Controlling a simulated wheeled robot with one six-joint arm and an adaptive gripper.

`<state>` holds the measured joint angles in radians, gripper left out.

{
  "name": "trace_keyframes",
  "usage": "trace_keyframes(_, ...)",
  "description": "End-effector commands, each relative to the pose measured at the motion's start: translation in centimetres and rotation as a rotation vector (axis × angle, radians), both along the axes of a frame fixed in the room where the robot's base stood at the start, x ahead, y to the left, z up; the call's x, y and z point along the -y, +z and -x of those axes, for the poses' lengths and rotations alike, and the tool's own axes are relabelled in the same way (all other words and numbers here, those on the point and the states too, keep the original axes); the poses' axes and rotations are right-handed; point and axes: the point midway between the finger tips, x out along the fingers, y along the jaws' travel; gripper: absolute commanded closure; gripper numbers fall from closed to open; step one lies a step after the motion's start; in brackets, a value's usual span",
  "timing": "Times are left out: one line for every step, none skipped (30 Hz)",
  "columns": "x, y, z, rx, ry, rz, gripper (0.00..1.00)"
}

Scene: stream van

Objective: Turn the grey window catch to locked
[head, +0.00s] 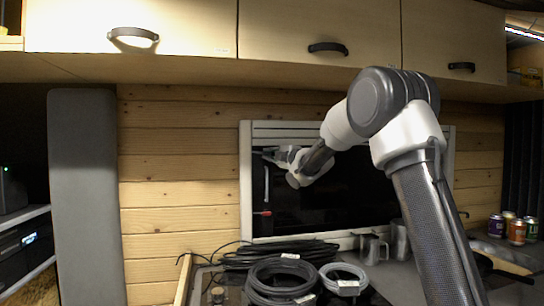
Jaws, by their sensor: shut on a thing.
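The window (330,205) has a pale frame and a dark pane, set in the wooden wall behind the counter. My gripper (270,153) is at the upper left of the pane, just inside the frame, reaching in from the right. It is shut on the grey window catch, which is small and mostly hidden by the fingers at this distance. I cannot tell the catch's angle or whether it is locked. A thin upright part with a red tip (263,213) shows lower on the left of the pane.
Coiled black cables (281,279) and a grey coil (343,279) lie on the counter below the window. A metal mug (373,248) stands right of them, with several cans (516,231) farther right. Overhead cupboards (320,28) hang above my arm.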

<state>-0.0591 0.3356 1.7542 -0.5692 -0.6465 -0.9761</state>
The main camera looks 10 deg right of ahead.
Motion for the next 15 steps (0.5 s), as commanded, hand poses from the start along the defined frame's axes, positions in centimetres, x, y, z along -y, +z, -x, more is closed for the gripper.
trace_keyframes(-0.03,-0.21,-0.01,-0.004,0.000,0.001,1.00)
trace_keyframes(-0.03,-0.21,-0.01,-0.004,0.000,0.001,0.85)
trace_keyframes(-0.03,-0.20,-0.01,-0.003,0.000,0.000,0.78)
trace_keyframes(-0.03,-0.19,-0.01,-0.003,0.000,0.000,0.72)
trace_keyframes(-0.03,-0.18,-0.02,-0.003,0.000,0.000,0.67)
trace_keyframes(-0.02,-0.15,-0.01,-0.002,0.000,0.000,0.67)
trace_keyframes(-0.03,-0.13,-0.01,-0.002,0.000,0.000,0.67)
trace_keyframes(-0.02,-0.10,-0.01,-0.001,0.000,-0.001,0.67)
trace_keyframes(-0.02,-0.07,-0.01,-0.001,0.000,-0.001,0.67)
trace_keyframes(-0.02,-0.05,-0.01,0.000,0.000,-0.001,0.67)
trace_keyframes(-0.02,-0.03,-0.01,0.000,0.000,-0.001,0.67)
trace_keyframes(-0.02,0.00,0.00,0.000,0.000,-0.001,0.67)
trace_keyframes(-0.02,0.02,0.00,0.001,0.000,-0.001,0.67)
trace_keyframes(-0.02,0.04,0.00,0.001,0.000,-0.001,0.67)
trace_keyframes(-0.02,0.06,0.00,0.001,0.000,-0.003,0.67)
